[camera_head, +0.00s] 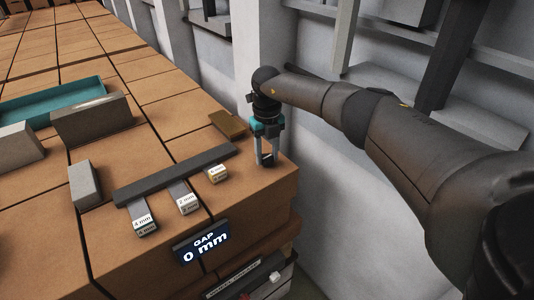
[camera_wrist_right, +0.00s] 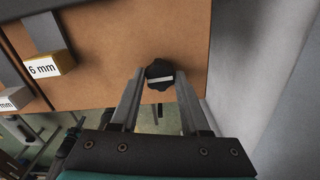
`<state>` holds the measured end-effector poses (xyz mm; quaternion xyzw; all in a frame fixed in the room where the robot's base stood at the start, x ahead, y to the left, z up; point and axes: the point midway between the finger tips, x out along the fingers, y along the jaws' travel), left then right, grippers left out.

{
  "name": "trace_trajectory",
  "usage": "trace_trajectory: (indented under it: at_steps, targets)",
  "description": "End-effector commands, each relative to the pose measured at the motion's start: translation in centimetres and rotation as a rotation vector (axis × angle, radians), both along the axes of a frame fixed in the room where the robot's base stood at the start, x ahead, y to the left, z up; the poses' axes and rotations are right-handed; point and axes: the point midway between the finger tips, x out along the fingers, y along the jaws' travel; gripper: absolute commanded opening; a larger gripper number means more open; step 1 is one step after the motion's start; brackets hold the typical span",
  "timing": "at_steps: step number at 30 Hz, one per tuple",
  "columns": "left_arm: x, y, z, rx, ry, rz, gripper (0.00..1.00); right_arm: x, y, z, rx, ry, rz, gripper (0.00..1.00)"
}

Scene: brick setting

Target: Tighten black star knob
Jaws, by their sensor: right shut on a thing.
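The black star knob (camera_wrist_right: 160,73) sits near the edge of the brown box surface in the right wrist view. My right gripper (camera_wrist_right: 159,80) has one finger on each side of the knob and is shut on it. In the head view my right gripper (camera_head: 267,160) points down at the right end of the box surface (camera_head: 284,176), with the knob small and mostly hidden between its fingers. My left gripper is not in view.
A dark bar (camera_head: 175,176) with several labelled gauge tabs lies left of my right gripper. A brown block (camera_head: 228,123), a grey block (camera_head: 84,184) and a teal tray (camera_head: 50,101) lie further left. A wall stands at right.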

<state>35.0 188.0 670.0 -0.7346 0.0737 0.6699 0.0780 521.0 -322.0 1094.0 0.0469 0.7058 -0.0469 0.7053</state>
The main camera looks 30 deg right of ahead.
Motion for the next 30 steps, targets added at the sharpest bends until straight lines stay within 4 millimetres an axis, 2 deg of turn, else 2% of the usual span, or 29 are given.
trace_trajectory:
  at_steps: [1,2,9,17,20,23,30]
  targets:
    - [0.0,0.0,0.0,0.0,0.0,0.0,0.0,0.1,0.0,0.1,-0.001,-0.004,0.0,0.0]
    - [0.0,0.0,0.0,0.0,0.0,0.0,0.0,0.1,0.0,0.1,-0.001,-0.004,0.0,0.49]
    - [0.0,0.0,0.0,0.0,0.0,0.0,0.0,0.1,0.0,0.1,0.0,-0.002,0.001,0.76]
    - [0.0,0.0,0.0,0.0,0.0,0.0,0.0,0.0,0.0,0.1,0.0,-0.001,0.001,0.76]
    - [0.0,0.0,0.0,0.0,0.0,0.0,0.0,0.1,-0.1,0.7,0.001,-0.003,0.001,0.76]
    - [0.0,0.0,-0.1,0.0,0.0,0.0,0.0,0.1,-0.1,2.1,0.0,-0.005,0.001,0.76]
    - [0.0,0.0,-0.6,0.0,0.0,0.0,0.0,0.2,0.0,7.7,0.001,-0.008,0.001,0.76]
